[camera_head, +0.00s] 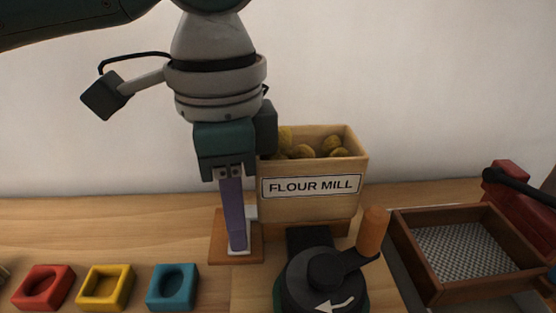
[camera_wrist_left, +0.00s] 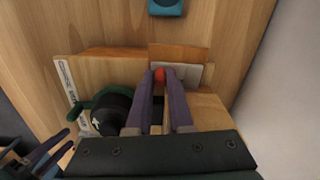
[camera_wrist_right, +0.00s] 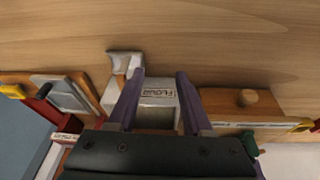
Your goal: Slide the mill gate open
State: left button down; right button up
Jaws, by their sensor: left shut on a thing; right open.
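The flour mill (camera_head: 312,207) is a wooden box with a "FLOUR MILL" label and round brown nuts in its open top. My left gripper (camera_head: 236,248) points down at the mill's left side. A pale plate (camera_head: 250,213) shows beside its fingers. In the left wrist view, the fingers of my left gripper (camera_wrist_left: 160,84) are shut on a small red knob (camera_wrist_left: 160,74) in front of a pale plate (camera_wrist_left: 190,72). How far the gate is open is hidden. My right gripper (camera_wrist_right: 155,78) is open over a white box marked "FLOUR" (camera_wrist_right: 157,92), in its own wrist view only.
A black crank wheel (camera_head: 325,283) with an orange handle (camera_head: 371,232) stands before the mill. A wooden sieve tray (camera_head: 440,290) is to the right. Red (camera_head: 24,302), yellow (camera_head: 88,303) and teal (camera_head: 157,302) recessed blocks stand at the front left. The table behind them is clear.

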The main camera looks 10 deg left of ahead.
pick_arm(q)
jog(key=p, duration=0.1)
jog(key=a+p, duration=0.2)
jog(key=shift+s+a+r, duration=0.2)
jog(key=shift+s+r, duration=0.1)
jog(key=shift+s, duration=0.1)
jog(key=shift+a+f, duration=0.15)
jog(key=shift+f, duration=0.1)
jog(key=c, duration=0.8)
grip_release()
pick_arm(e)
notch_tip(320, 180, up, 3)
jog(key=shift+r, duration=0.1)
pick_arm(q)
notch_tip(320, 180, up, 10)
jog(key=shift+p, duration=0.4)
pick_arm(e)
jog(key=shift+r, duration=0.35)
